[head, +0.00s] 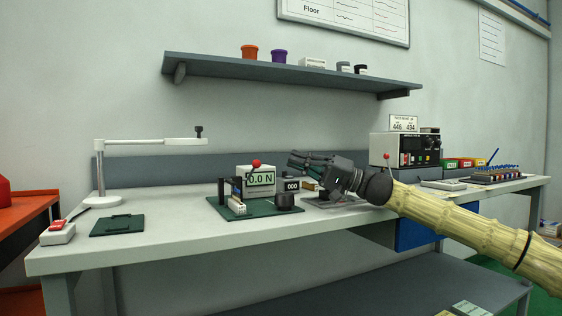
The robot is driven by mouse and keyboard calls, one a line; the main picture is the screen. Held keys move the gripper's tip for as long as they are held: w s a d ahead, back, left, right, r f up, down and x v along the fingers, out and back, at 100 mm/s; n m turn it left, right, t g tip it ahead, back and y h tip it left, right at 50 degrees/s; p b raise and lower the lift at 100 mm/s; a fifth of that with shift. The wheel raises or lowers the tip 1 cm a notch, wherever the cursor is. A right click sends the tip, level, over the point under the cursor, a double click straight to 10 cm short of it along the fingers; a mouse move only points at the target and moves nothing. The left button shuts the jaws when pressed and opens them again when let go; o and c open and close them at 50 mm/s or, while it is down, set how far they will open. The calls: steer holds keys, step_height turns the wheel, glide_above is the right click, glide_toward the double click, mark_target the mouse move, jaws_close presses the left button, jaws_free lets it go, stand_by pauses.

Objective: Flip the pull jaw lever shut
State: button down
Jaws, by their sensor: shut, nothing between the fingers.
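A force gauge (260,179) with a "0.0 N" display stands on a dark green plate (262,210) on the bench. A red ball knob (256,163) shows at its top edge and looks like the end of the pull jaw lever. The lever's arm and the jaw are too small to make out. My gripper (291,162) is shut and empty, just right of the gauge and at about the knob's height. It points left and appears apart from the knob, though depth is hard to judge. It partly hides small parts behind and below it.
A black knob (285,201) and a small "000" counter (292,185) sit close below my gripper. A stand with a horizontal arm (150,142) is at left. A boxy instrument (405,150) with another red ball is at right.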

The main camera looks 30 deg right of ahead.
steer(key=s+d, duration=0.4)
steer(key=d, duration=0.1)
steer(key=shift+d, duration=0.4)
steer(key=shift+a+f, duration=0.1)
